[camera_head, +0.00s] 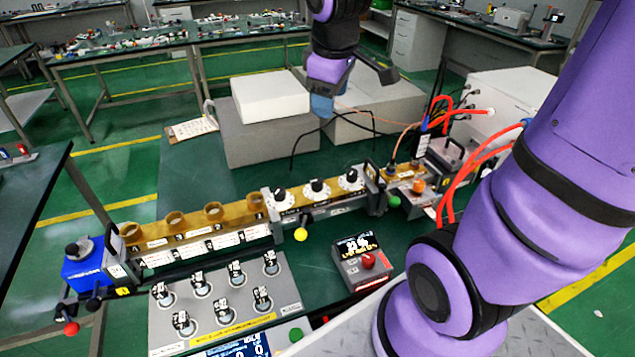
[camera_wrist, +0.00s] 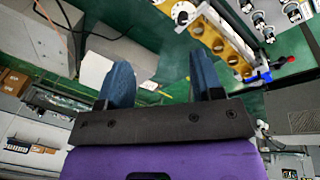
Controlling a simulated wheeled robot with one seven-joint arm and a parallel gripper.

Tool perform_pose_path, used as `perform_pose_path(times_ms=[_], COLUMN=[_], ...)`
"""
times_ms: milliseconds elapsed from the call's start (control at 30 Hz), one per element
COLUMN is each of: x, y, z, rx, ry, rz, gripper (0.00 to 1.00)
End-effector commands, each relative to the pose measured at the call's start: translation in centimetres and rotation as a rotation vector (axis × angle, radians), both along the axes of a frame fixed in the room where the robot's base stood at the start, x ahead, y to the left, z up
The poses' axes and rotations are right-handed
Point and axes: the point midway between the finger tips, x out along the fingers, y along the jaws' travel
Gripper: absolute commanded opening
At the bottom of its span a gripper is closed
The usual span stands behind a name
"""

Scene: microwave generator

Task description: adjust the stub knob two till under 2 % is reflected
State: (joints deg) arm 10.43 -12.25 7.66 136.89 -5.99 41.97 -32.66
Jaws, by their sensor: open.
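The stub tuner (camera_head: 318,203) is a section of the brass waveguide line with three black knobs on white dials in a row. The middle stub knob (camera_head: 316,185) stands between the left knob (camera_head: 279,194) and the right knob (camera_head: 350,176); I cannot read their labels. My gripper (camera_head: 322,105) hangs above and behind the tuner, over the pale boxes, apart from the knobs. In the wrist view its two blue fingers (camera_wrist: 161,82) are apart with nothing between them. One dialled stub knob (camera_wrist: 183,12) shows at that view's top edge; which one is unclear.
A grey panel (camera_head: 215,318) with several knobs and a small meter box (camera_head: 362,263) with a red knob stand in front of the line. The display (camera_head: 240,346) is partly cut off. Red cables (camera_head: 480,160) run at right. Pale boxes (camera_head: 270,98) stand behind the line.

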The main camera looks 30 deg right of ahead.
Motion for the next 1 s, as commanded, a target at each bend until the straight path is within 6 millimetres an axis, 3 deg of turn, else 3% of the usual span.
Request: perform_pose_path(times_ms=[300,633,800,1000], x=[6.0,9.9,10.8,10.9], y=[-2.1,-3.8,-4.1,-4.1], z=[-7.6,-16.4,-18.9,-20.2], rx=[-0.031,0.004,0.021,0.027], ry=[0.144,0.241,0.255,0.260], rz=[0.293,0.589,0.676,0.701], gripper=[0.60,0.60,0.60,0.60])
